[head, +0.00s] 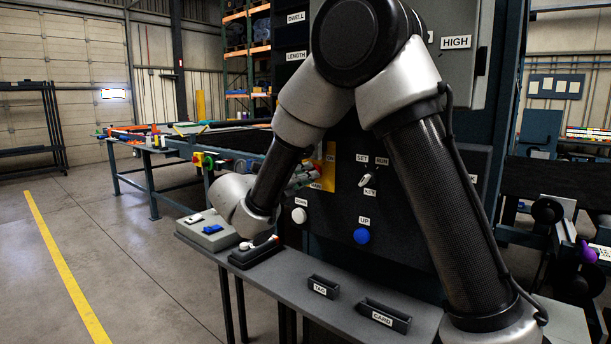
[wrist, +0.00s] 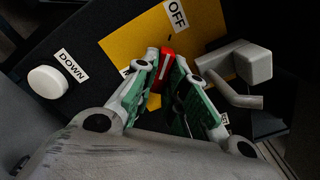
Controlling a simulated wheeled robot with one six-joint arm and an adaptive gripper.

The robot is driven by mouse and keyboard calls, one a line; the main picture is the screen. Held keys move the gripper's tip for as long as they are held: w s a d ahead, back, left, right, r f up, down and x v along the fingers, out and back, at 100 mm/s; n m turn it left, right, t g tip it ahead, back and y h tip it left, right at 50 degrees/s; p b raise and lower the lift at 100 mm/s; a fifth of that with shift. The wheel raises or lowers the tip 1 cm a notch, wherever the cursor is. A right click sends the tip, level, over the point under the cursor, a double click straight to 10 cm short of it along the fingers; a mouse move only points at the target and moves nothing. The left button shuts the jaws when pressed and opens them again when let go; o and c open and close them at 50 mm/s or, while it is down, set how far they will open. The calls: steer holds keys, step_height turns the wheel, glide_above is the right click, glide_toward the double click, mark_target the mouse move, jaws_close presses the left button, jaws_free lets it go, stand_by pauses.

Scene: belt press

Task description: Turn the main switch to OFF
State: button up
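The main switch shows in the wrist view as a red handle (wrist: 166,66) with a white line, on a yellow plate (wrist: 205,22). An OFF label (wrist: 177,14) is on the plate above the handle. In the head view the yellow plate (head: 330,172) carries an ON label (head: 331,158); my arm hides part of it. My gripper (wrist: 165,68) has its green-padded fingers on both sides of the red handle, close against it. In the head view my gripper (head: 304,178) is at the plate. The handle's base is hidden by my fingers.
A white DOWN button (wrist: 48,82) and a grey key-like lever (wrist: 240,75) sit close on either side of my gripper. A blue UP button (head: 362,236) is lower on the panel. A grey shelf (head: 270,275) with TAG and CARD holders runs below.

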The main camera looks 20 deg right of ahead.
steer(key=o, duration=0.4)
steer(key=shift+o, duration=0.2)
